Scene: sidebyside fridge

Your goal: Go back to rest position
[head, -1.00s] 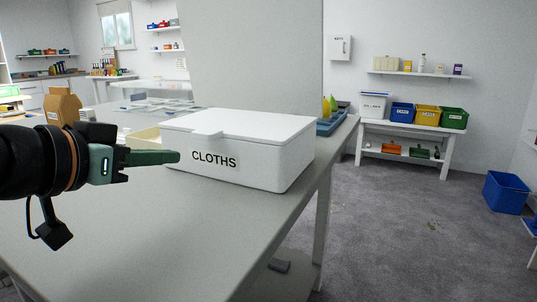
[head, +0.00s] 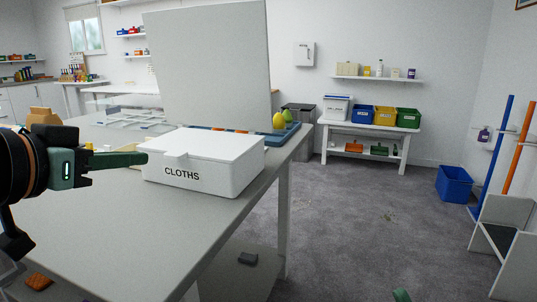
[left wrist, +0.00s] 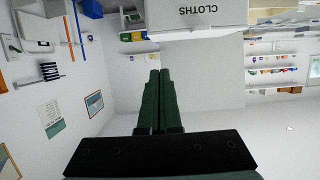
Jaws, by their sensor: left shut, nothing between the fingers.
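My left gripper (head: 140,159) comes in from the left in the head view, with its dark green fingers together and nothing between them. Its closed fingers also show in the left wrist view (left wrist: 160,75). In the head view the fingertips lie in front of the left end of a white lidded box marked CLOTHS (head: 205,165). I cannot tell whether they touch it. The box also shows upside down at the top of the left wrist view (left wrist: 200,14). A small green tip (head: 401,295) at the bottom edge looks like part of my right gripper; its jaws are hidden.
The box stands on a grey table (head: 110,225), near a white upright panel (head: 208,65) and a blue tray (head: 286,134). Grey floor (head: 350,220) is open to the right. A blue bin (head: 454,184) and a white-sided stand (head: 505,225) are at the right.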

